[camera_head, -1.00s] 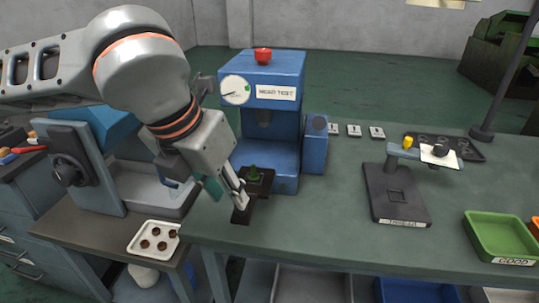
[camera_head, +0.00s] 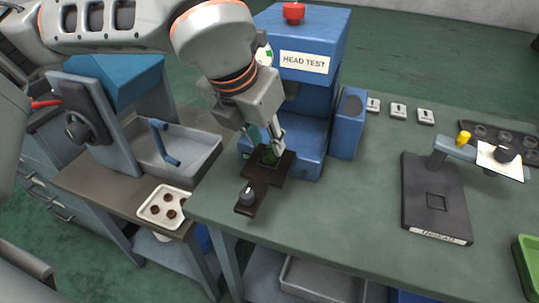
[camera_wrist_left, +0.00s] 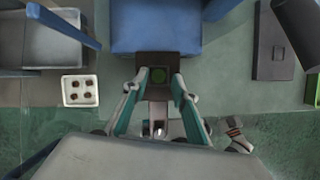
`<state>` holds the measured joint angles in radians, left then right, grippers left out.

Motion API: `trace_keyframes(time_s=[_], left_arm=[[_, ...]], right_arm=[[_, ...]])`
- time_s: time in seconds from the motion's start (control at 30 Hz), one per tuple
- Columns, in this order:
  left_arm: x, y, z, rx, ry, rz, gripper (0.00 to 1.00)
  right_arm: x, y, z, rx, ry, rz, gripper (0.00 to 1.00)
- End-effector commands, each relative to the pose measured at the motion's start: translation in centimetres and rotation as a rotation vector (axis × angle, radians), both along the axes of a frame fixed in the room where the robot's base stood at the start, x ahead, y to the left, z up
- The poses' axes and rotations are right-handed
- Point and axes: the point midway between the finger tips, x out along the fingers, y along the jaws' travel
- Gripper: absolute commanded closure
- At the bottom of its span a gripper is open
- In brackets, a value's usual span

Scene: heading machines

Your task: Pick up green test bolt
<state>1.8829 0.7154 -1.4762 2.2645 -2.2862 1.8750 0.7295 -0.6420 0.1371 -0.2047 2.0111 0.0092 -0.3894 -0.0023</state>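The green test bolt (camera_head: 269,157) stands in a dark fixture plate (camera_head: 262,178) at the foot of the blue head test machine (camera_head: 303,85). My right gripper is not in view.
A white tray with several brown parts (camera_head: 165,206) is left of the bench. A black stand (camera_head: 436,195) is on the right. The bench between plate and stand is clear.

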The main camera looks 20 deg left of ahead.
Motion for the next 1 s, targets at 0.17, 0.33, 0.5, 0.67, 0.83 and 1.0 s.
trace_keyframes(time_s=[0.17,0.33,0.5,0.67,0.83,1.0], left_arm=[[1.0,-0.3,-2.6,0.001,0.004,0.000,0.72],[1.3,-0.3,-3.1,0.001,0.001,-0.001,0.72],[1.3,-0.3,-3.1,0.000,0.001,0.000,0.85],[1.3,-0.3,-3.1,0.000,0.001,0.000,1.00],[1.3,-0.3,-3.1,0.000,0.001,0.000,1.00],[1.3,-0.3,-2.8,0.000,0.000,0.000,1.00]], right_arm=[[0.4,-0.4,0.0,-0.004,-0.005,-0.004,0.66],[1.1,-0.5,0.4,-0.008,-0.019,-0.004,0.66],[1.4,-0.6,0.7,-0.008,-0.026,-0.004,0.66],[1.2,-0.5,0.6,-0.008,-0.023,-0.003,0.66],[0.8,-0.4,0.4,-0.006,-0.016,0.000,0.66],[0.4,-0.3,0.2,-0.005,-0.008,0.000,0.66]])
